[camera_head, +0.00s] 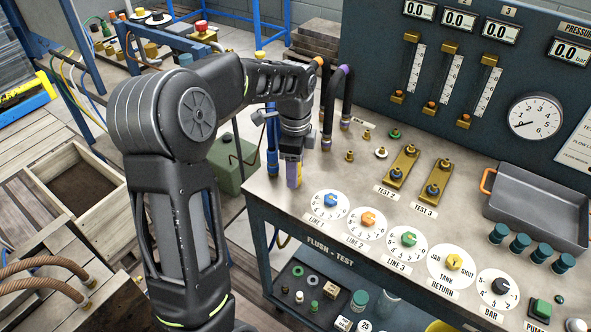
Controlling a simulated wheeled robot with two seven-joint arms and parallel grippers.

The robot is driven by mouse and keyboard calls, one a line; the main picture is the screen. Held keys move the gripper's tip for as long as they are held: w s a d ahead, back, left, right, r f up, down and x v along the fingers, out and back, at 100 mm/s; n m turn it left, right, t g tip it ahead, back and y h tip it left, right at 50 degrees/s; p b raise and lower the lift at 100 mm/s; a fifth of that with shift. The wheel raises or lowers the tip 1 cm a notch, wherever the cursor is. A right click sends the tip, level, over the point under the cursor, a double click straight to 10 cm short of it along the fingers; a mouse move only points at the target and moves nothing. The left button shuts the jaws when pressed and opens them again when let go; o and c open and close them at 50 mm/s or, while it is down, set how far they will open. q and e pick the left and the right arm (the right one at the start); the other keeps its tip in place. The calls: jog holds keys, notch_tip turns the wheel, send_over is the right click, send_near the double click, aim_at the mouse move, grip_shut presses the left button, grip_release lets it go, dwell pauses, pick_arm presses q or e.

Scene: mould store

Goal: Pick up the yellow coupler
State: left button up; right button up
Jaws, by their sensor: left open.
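My left gripper (292,172) points down above the left back part of the bench top, beyond the row of dials. It is open. A small yellow fitting (260,55) also shows behind my forearm. My right gripper is not in view.
Black hoses with orange (319,61) and purple (343,69) bands rise right of my gripper. A blue upright (271,150) stands close on its left. Brass plates (402,166), dials (330,204) and a grey tray (535,208) occupy the bench to the right.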

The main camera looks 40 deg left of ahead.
pick_arm(q)
jog(key=shift+c, duration=0.3)
grip_shut()
dwell(0.4)
